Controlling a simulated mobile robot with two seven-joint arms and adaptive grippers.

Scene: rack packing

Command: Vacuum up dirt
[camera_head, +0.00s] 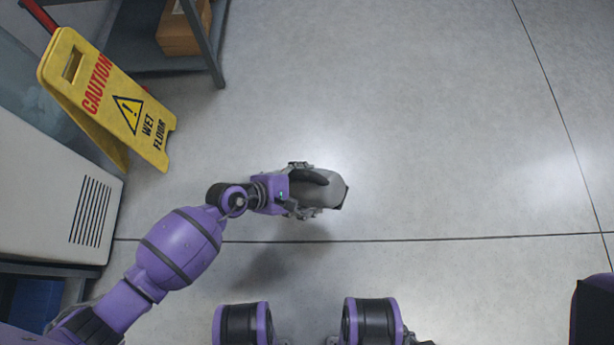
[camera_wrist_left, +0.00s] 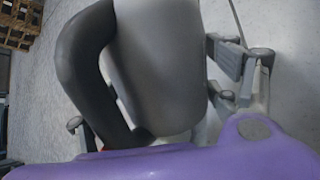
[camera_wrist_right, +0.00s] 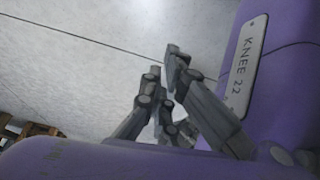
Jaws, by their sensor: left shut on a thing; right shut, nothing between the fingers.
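A grey hand-held vacuum (camera_head: 328,192) with a dark curved handle is in my left gripper (camera_head: 301,190), near the middle of the head view. The gripper is shut on it, with a finger on either side. The vacuum's grey body (camera_wrist_left: 155,60) and black handle also fill much of the left wrist view. A shadow lies on the floor below the arm. My right gripper (camera_wrist_right: 166,65) shows in the right wrist view, shut and empty, beside a purple part of me marked "KNEE 22". I can make out no dirt on the visible floor.
A yellow wet-floor sign (camera_head: 112,100) stands at the upper left. A white vented cabinet (camera_head: 50,195) is at the left edge. The grey tiled floor (camera_head: 450,130) is clear at middle and right.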

